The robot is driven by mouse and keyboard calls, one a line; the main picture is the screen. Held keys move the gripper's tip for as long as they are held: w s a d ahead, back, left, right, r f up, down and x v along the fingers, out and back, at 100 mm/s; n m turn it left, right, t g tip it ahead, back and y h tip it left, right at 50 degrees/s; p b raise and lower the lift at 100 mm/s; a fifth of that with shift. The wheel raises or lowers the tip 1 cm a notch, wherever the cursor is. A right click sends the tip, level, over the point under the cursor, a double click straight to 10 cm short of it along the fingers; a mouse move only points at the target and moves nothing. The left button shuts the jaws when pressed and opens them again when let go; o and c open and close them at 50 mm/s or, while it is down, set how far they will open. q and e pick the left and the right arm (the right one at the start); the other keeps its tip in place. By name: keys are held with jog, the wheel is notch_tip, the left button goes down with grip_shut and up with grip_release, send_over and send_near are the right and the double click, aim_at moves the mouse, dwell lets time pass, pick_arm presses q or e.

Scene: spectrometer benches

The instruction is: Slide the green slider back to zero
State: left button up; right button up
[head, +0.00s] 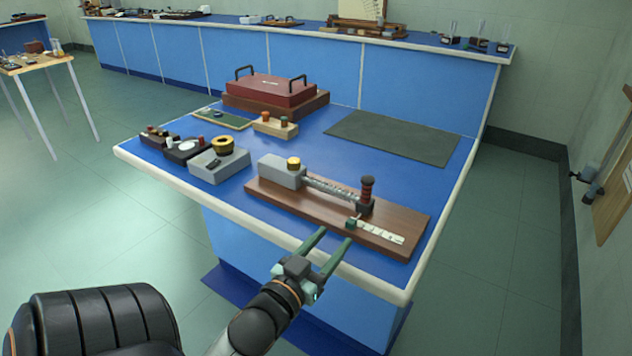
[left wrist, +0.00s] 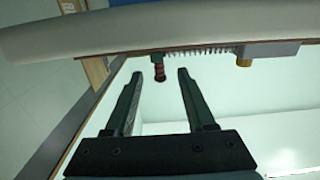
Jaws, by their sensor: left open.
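A brown wooden board (head: 300,205) lies near the front edge of the blue bench, with a white scale strip (head: 384,233) at its right end. The small green slider (head: 352,223) sits by the left end of that strip. A dark red knob post (head: 367,190) stands just behind it and also shows in the left wrist view (left wrist: 159,72). My left gripper (head: 337,234) is open and empty at the board's front edge, fingertips close to the slider; contact cannot be told. My right gripper is not in view.
A grey block (head: 283,170) with a brass knob and a toothed rod (head: 330,189) occupy the board's left part. Smaller instruments, including a grey box (head: 218,167), stand to the left. A red case (head: 270,91) and a dark mat (head: 392,138) lie behind.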

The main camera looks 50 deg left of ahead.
pick_arm(q)
jog(key=shift+v, duration=2.35)
